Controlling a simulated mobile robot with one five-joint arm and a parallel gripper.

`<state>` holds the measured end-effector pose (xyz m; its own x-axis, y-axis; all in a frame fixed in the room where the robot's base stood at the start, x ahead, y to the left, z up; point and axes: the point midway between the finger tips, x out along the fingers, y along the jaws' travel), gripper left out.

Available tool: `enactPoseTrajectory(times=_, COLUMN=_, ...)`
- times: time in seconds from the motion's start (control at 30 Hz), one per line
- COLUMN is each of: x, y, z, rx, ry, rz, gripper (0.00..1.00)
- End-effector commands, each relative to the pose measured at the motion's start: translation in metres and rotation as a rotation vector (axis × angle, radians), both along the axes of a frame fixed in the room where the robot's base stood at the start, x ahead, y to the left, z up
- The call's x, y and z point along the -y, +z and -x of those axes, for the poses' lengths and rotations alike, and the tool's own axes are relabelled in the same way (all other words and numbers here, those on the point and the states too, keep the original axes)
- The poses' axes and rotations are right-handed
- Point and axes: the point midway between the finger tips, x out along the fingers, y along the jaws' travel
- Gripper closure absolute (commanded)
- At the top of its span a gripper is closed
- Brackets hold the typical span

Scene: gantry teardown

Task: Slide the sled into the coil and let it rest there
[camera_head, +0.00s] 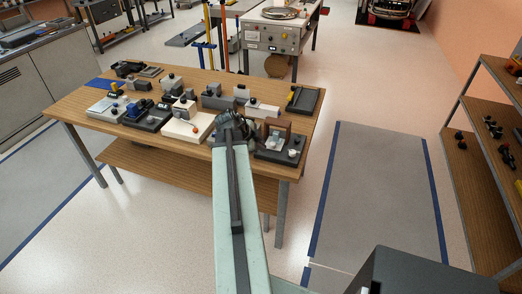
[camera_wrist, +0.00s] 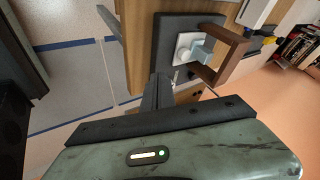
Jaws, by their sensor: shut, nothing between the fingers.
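A dark base board (camera_wrist: 164,45) at the table's right end carries a brown square-cornered frame (camera_wrist: 236,52), which looks like the coil. A pale blue block (camera_wrist: 203,50) on a white rounded plate (camera_wrist: 183,42) sits by the frame's opening and looks like the sled. I cannot tell how far it reaches inside. In the wrist view my gripper (camera_wrist: 160,82) is shut and empty, just below the board, apart from the block.
The wooden table (camera_head: 150,79) holds several other fixtures, including a cream board (camera_head: 180,136) left of my gripper and a dark tray (camera_head: 303,99) at the back right. A shelf rack (camera_head: 470,185) stands at the far right. The grey floor mat (camera_head: 375,185) is clear.

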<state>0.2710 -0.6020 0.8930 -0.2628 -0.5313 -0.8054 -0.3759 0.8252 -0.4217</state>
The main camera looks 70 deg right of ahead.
Motion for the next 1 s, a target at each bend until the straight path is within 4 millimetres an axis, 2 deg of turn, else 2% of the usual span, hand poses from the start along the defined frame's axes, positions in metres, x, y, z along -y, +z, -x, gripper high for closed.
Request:
enactPoseTrajectory(times=0.03, x=0.008, y=-0.020, z=0.003, rx=0.000, ry=-0.002, rz=0.000, gripper=1.00)
enactPoseTrajectory(times=0.27, x=0.034, y=-0.060, z=0.016, rx=-0.001, ry=-0.001, rz=-0.001, gripper=1.00)
enactPoseTrajectory(times=0.4, x=0.058, y=-0.053, z=0.011, rx=-0.001, ry=0.000, rz=-0.001, gripper=1.00)
enactPoseTrajectory(times=0.5, x=0.067, y=-0.053, z=0.009, rx=-0.001, ry=0.001, rz=-0.001, gripper=1.00)
enactPoseTrajectory(times=1.0, x=0.076, y=-0.053, z=0.008, rx=-0.001, ry=0.001, rz=-0.001, gripper=1.00)
